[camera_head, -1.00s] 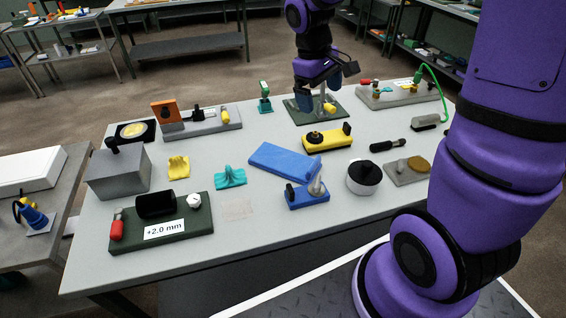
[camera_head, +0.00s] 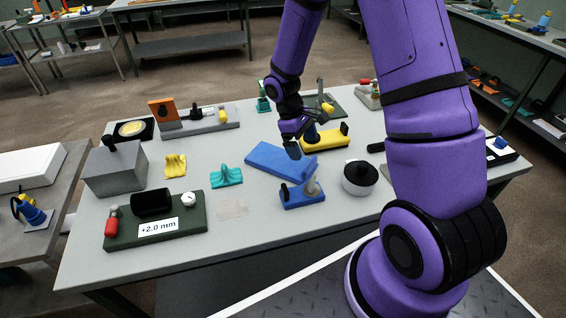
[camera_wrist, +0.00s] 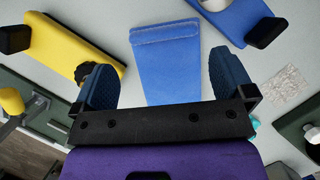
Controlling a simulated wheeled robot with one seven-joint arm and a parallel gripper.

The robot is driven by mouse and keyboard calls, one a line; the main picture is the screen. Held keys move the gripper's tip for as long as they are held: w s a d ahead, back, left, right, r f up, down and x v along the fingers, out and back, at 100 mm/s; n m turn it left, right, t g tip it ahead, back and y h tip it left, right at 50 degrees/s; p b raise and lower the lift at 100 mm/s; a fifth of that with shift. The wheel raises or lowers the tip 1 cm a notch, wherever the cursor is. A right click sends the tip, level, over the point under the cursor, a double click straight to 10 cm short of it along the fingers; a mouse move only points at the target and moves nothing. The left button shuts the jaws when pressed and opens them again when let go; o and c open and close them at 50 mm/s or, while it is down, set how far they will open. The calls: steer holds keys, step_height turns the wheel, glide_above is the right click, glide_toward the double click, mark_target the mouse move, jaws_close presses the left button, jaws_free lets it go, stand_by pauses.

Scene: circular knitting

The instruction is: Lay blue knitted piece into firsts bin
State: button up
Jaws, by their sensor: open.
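The blue knitted piece (camera_head: 277,163) lies flat on the grey table near its middle, with a raised band along one short edge. In the wrist view the blue knitted piece (camera_wrist: 166,72) shows ahead of my gripper (camera_wrist: 160,64), between its two dark blue fingers. The fingers are apart and hold nothing. In the head view my gripper (camera_head: 294,142) is above the piece's far right corner; the exact gap is unclear. I cannot tell which container is the firsts bin.
A blue fixture with a metal post (camera_head: 303,192) stands close in front of the piece, and a yellow fixture (camera_head: 328,138) close behind. A black-topped round pot (camera_head: 360,176) is to the right. Teal (camera_head: 226,176) and yellow (camera_head: 175,165) pieces lie left, near a grey box (camera_head: 116,170).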

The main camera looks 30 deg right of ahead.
mark_target(310, 163)
steer(key=shift+x, duration=3.25)
steer(key=shift+s+a, duration=0.1)
steer(key=shift+s, duration=0.05)
steer(key=shift+r, duration=0.1)
steer(key=shift+c, duration=0.5)
steer(key=c, duration=0.7)
steer(key=shift+o, duration=0.2)
steer(key=shift+r, duration=0.1)
